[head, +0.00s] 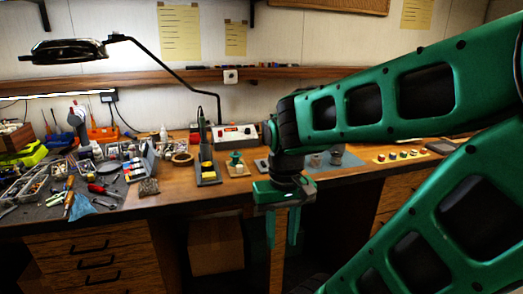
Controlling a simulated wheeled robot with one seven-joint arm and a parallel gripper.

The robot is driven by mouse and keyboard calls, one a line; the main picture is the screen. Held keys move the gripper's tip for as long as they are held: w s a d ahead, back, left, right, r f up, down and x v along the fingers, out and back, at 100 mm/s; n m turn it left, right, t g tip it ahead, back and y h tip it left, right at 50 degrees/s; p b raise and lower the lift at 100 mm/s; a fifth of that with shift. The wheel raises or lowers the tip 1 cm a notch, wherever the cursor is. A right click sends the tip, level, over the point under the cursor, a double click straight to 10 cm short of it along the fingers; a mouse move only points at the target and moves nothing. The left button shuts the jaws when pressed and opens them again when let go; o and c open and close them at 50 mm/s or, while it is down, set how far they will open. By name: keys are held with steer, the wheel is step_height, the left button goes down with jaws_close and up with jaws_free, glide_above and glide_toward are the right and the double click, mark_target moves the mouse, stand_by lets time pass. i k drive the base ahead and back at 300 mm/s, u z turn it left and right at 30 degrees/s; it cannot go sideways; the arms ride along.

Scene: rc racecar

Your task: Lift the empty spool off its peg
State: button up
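A small green spool-like piece (235,157) stands on a light wooden base (237,170) on the workbench, left of my gripper. It is too small to tell whether it is the empty spool, and no peg shows clearly. My gripper (282,240) hangs pointing down in front of the bench's front edge. Its two green fingers are apart with nothing seen between them. It is to the right of the green piece and apart from it. My arm crosses the right side and hides part of the bench.
A soldering-iron stand with a yellow sponge (208,172) is just left of the green piece. A power unit (236,135) stands behind. Small cups (336,154) sit on a blue mat to the right. Tools and trays crowd the bench's left. A lamp arm (170,72) reaches overhead.

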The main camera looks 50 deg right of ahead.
mark_target(236, 159)
steer(key=z, duration=0.5)
steer(key=i, duration=1)
steer(key=z, duration=0.5)
